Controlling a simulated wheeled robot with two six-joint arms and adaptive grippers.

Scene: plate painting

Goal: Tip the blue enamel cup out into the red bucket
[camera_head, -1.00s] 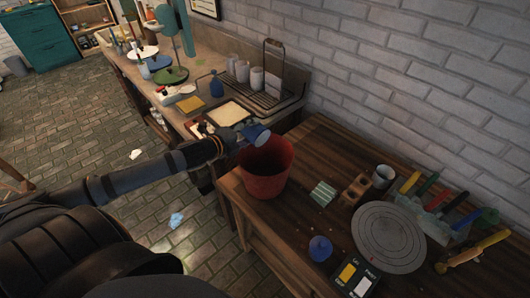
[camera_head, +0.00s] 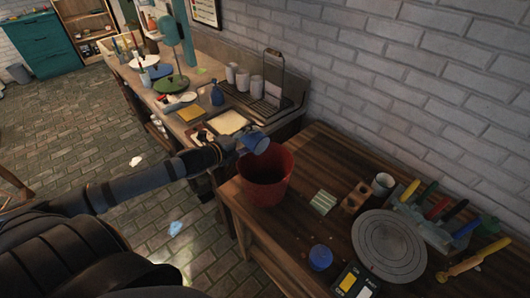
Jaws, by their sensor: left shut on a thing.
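The red bucket (camera_head: 266,182) stands upright near the left end of the wooden table. My left gripper (camera_head: 243,143) reaches in from the left and is shut on the blue enamel cup (camera_head: 256,143). The cup is tilted and sits above the bucket's back-left rim. I cannot tell whether anything is in the cup or coming out of it. The bucket's inside is dark and its bottom does not show. My right gripper is not in view.
On the table (camera_head: 300,222), right of the bucket, are a green-striped block (camera_head: 323,202), a brown holed block (camera_head: 357,197), a small blue jar (camera_head: 320,257), a grey round disc (camera_head: 389,246) and a tool rack (camera_head: 425,228). A cluttered counter stands behind.

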